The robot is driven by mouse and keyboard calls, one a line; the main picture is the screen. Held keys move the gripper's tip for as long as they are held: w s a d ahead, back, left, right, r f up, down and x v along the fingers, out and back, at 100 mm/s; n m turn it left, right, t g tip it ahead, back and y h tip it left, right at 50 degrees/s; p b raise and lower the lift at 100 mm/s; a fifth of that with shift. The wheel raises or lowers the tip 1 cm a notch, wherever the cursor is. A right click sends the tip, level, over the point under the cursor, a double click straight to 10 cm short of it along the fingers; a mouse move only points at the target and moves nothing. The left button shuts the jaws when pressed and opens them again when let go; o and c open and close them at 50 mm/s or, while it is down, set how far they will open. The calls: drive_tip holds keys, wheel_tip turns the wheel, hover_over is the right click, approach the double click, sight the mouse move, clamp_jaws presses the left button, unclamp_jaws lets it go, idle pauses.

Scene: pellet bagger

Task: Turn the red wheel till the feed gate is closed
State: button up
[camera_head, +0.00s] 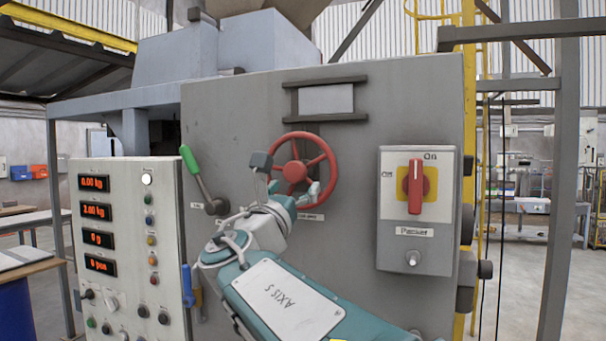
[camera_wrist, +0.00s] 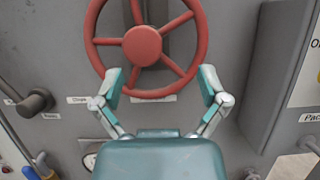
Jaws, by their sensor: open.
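The red wheel (camera_head: 329,160) has several spokes and a round hub and is mounted on the grey machine panel. It also shows at the top of the wrist view (camera_wrist: 143,46), its upper rim cut off. My gripper (camera_wrist: 160,82) is open, one finger at the lower left of the rim and the other at the lower right. I cannot tell whether either finger touches the rim. In the head view my gripper (camera_head: 290,190) is in front of the wheel's lower part and hides some of its left side. The feed gate is not clearly seen.
A green-handled lever (camera_head: 193,165) sits left of the wheel. A switch box (camera_head: 414,240) with a red knob juts out to its right. A control panel (camera_head: 125,250) with red displays stands at the lower left. The panel above the wheel is clear below a framed plate (camera_head: 326,99).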

sight(285, 175)
drive_tip(key=w, duration=0.1)
drive_tip(key=w+a, duration=0.1)
drive_tip(key=w+r, duration=0.1)
drive_tip(key=w, duration=0.1)
drive_tip(key=shift+a+r, duration=0.1)
drive_tip(key=shift+a, duration=0.3)
drive_tip(key=shift+w+a+r, duration=0.1)
drive_tip(key=shift+w+r, duration=0.05)
drive_tip(key=shift+r, duration=0.05)
drive_tip(key=shift+w+d+r, duration=0.1)
drive_tip(key=shift+w+d, duration=0.1)
drive_tip(key=shift+d, duration=0.25)
drive_tip(key=shift+w+d+r, duration=0.1)
drive_tip(key=shift+w+d, duration=0.05)
drive_tip(key=shift+d, duration=0.8)
drive_tip(key=shift+a, duration=0.3)
drive_tip(key=c, duration=0.8)
drive_tip(key=shift+a, duration=0.35)
clamp_jaws()
